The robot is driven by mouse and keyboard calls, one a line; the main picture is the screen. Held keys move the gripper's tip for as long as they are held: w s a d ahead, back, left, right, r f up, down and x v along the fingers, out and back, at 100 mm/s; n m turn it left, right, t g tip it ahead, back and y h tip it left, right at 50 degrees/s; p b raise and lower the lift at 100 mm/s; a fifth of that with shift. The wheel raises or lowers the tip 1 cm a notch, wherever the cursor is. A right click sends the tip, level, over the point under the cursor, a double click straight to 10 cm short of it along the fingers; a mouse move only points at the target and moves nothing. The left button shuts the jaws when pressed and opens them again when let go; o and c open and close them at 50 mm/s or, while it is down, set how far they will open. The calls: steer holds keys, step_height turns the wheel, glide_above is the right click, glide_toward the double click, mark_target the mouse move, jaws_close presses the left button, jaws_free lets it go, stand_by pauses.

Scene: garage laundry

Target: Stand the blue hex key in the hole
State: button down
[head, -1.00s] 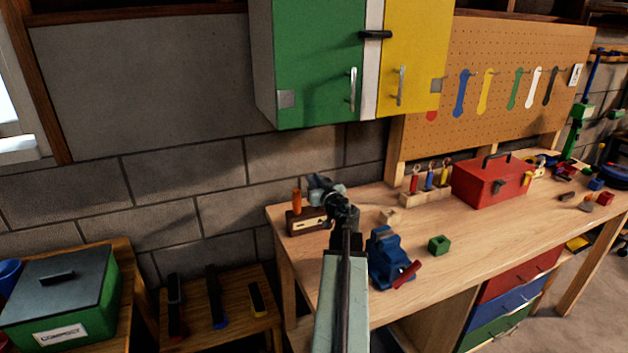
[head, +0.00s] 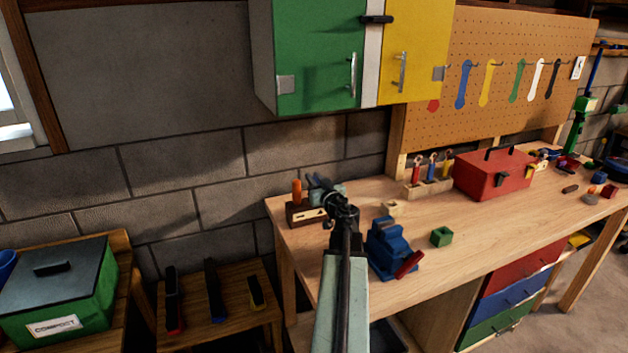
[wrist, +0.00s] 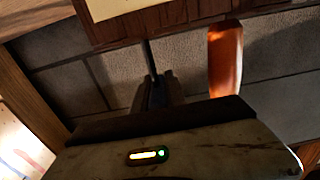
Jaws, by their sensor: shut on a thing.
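The dark brown wooden block (head: 306,214) with a cream label stands at the left back of the workbench; its edge also shows at the top of the wrist view (wrist: 180,14). An orange handle (head: 297,188) stands upright in it. My gripper (head: 326,190) is just right of the orange handle, above the block's right part. In the wrist view, its jaws (wrist: 157,92) are shut on the blue hex key, mostly hidden and dark. Its thin dark shaft (wrist: 150,58) reaches toward the block, beside the orange handle (wrist: 225,60). Whether its tip is in a hole I cannot tell.
A blue vise (head: 388,250) with a red handle stands right of my arm. A small wooden piece (head: 389,208), a green block (head: 441,237), a tool rack (head: 428,186) and a red toolbox (head: 493,175) are farther right. Bare wall is behind the block.

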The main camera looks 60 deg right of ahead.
step_height(320, 180, down, 4)
steer(key=b, duration=0.3)
steer(key=shift+r+b, duration=0.1)
steer(key=shift+b, duration=0.2)
stand_by(0.4)
steer(key=c, duration=1.3)
jaws_free()
